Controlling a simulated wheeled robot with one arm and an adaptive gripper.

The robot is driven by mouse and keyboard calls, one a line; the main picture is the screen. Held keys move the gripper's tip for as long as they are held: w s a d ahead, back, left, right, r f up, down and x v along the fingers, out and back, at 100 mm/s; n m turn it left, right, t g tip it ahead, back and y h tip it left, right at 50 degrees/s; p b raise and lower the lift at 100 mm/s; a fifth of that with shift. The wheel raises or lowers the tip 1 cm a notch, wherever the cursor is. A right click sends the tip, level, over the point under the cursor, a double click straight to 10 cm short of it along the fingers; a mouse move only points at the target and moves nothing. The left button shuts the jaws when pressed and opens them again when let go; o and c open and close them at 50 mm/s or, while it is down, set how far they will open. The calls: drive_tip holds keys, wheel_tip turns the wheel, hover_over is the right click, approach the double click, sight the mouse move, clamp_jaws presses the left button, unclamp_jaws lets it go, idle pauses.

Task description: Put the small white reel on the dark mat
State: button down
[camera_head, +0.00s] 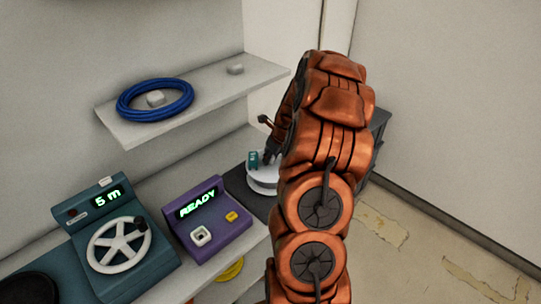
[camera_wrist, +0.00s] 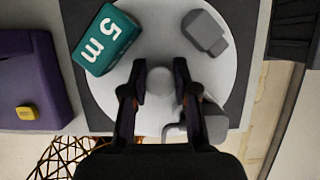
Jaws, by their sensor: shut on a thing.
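The small white reel (camera_wrist: 160,35) is a round disc with a raised hub, a teal "5 m" tag (camera_wrist: 106,39) and a grey plug (camera_wrist: 205,32) on its top. My gripper (camera_wrist: 160,84) is shut on the hub from above. The reel lies flat within the outline of the dark mat (camera_wrist: 88,106), which shows around it. In the head view the reel (camera_head: 262,180) is at the shelf's right end, over the mat (camera_head: 237,186), partly hidden by my arm. I cannot tell for sure whether its underside touches the mat.
A purple "READY" box (camera_head: 208,222) stands left of the mat, with a teal "5 m" winder (camera_head: 120,245) beyond it. A blue cable coil (camera_head: 155,100) lies on the upper shelf (camera_head: 215,90). A second grey plug (camera_wrist: 214,126) shows near the reel's lower right edge.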

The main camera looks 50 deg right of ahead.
drive_tip(key=shift+f, duration=0.1)
drive_tip(key=c, duration=0.9)
unclamp_jaws()
